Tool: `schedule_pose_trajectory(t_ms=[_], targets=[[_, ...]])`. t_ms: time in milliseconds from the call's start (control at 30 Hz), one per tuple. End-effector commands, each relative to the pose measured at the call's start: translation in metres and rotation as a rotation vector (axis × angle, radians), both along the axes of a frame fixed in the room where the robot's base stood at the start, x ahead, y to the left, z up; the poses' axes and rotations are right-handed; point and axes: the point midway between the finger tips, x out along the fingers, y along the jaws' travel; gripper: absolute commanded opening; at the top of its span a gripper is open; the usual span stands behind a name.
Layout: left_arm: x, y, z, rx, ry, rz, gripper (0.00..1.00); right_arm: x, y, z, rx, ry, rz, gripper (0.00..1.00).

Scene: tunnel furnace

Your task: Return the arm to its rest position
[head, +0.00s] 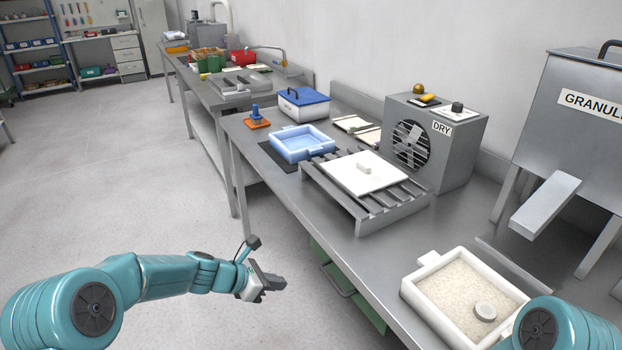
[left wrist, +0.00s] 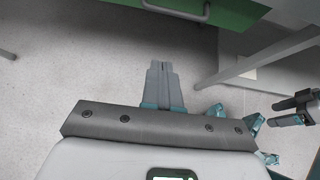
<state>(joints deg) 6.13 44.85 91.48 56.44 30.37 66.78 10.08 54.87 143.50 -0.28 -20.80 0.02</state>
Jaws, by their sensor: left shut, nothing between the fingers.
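My left arm (head: 160,275) reaches in from the left, out over the floor beside the workbench. My left gripper (head: 276,283) is shut and empty, below and in front of the bench edge, apart from it. In the left wrist view its closed fingers (left wrist: 162,75) show against the grey floor, with nothing between them. Part of my right arm (head: 565,325) shows at the lower right of the head view; its gripper is outside the head view.
The steel bench (head: 345,255) holds a white tray of granules (head: 462,290), a slatted rack with a white plate (head: 360,172), a blue tray (head: 302,143) and a dryer box (head: 432,140). A green drawer (head: 345,285) is under the bench. The floor (head: 120,180) at left is clear.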

Motion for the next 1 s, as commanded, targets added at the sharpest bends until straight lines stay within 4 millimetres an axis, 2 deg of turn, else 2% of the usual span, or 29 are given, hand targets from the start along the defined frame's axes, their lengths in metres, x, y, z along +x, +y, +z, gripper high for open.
schedule_pose_trajectory(t_ms=[67,167,267,300,367,400,467,500,533,600,700,800,1000], targets=[[-0.008,0.0,-0.012,-0.004,0.036,-0.001,0.0,0.0,0.0,0.005,0.0,0.0,0.0,0.74],[-0.044,-0.008,-0.045,0.014,0.127,-0.05,0.0,0.0,0.0,0.008,0.0,0.0,0.0,0.74],[-0.105,-0.011,-0.094,0.119,0.211,-0.175,0.0,0.0,0.0,0.011,0.0,0.0,0.0,0.74],[-0.134,-0.01,-0.113,0.18,0.221,-0.257,0.0,0.0,0.0,0.013,0.0,0.0,0.0,0.74],[-0.178,-0.007,-0.138,0.278,0.212,-0.41,0.0,0.0,0.0,0.014,0.0,0.0,0.0,0.74],[-0.209,-0.004,-0.152,0.343,0.185,-0.534,0.0,0.0,0.0,0.016,0.0,0.0,0.0,0.74],[-0.256,0.0,-0.169,0.433,0.112,-0.758,0.0,0.0,0.0,0.017,0.0,0.0,0.0,0.74],[-0.287,0.003,-0.175,0.486,0.032,-0.93,0.0,0.0,0.0,0.018,0.0,0.0,0.0,0.74],[-0.309,0.004,-0.179,0.521,-0.052,-1.074,0.0,0.0,0.0,0.019,0.0,0.0,0.0,0.74],[-0.338,0.003,-0.18,0.585,-0.275,-1.347,0.0,0.0,0.0,0.018,0.0,0.0,0.0,0.74],[-0.342,0.0,-0.176,0.665,-0.544,-1.57,0.0,0.0,0.0,0.018,0.0,0.0,0.0,0.74],[-0.328,0.0,-0.177,0.74,-0.684,-1.654,0.0,0.0,0.0,0.018,0.0,0.0,0.0,0.74],[-0.326,0.001,-0.177,0.756,-0.723,-1.693,0.0,0.0,0.0,0.017,0.0,0.0,0.0,0.74]])
